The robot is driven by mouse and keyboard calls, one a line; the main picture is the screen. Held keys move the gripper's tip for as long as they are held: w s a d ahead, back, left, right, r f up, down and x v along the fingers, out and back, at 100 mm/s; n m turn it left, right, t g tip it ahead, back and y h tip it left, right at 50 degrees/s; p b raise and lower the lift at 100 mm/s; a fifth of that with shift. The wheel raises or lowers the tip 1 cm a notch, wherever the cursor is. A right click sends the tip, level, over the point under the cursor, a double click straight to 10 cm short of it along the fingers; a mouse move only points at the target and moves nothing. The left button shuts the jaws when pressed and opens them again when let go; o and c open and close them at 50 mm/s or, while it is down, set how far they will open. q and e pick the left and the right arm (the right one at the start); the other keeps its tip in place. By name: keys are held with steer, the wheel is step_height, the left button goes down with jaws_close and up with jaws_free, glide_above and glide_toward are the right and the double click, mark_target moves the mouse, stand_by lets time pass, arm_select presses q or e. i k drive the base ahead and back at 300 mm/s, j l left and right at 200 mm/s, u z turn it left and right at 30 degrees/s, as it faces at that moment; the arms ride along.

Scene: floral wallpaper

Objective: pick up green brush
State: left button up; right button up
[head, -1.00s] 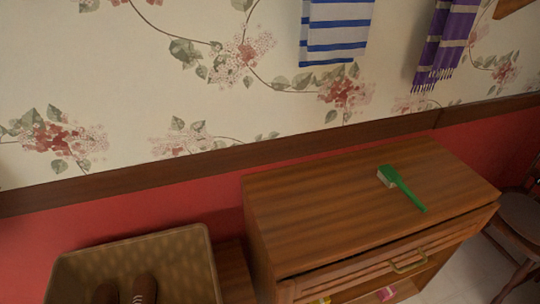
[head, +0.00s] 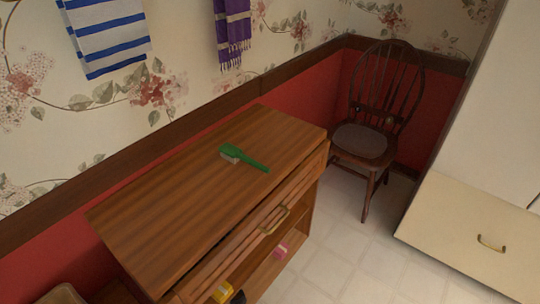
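The green brush (head: 243,158) lies on the wooden top of a cabinet (head: 180,190). Its pale bristle head is at the left end, and its handle points right toward the cabinet's front edge. Nothing touches it apart from the top. Neither of my grippers shows in the head view.
The cabinet's front has a drawer with a brass handle (head: 276,220) and an open shelf holding a yellow item (head: 222,291) and a pink item (head: 281,250). A dark wooden chair (head: 375,125) stands in the corner. A cream cabinet (head: 470,240) is at right. Tiled floor (head: 350,245) lies clear between.

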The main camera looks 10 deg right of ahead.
mark_target(230, 152)
steer(key=i+l+u, duration=0.1)
steer(key=u, duration=0.3)
steer(key=i+l+u, duration=0.1)
steer(key=u, duration=0.25)
steer(key=l+u, duration=0.25)
steer(key=u, duration=0.15)
steer(key=l+u, duration=0.2)
steer(key=u, duration=0.15)
steer(key=i, duration=0.05)
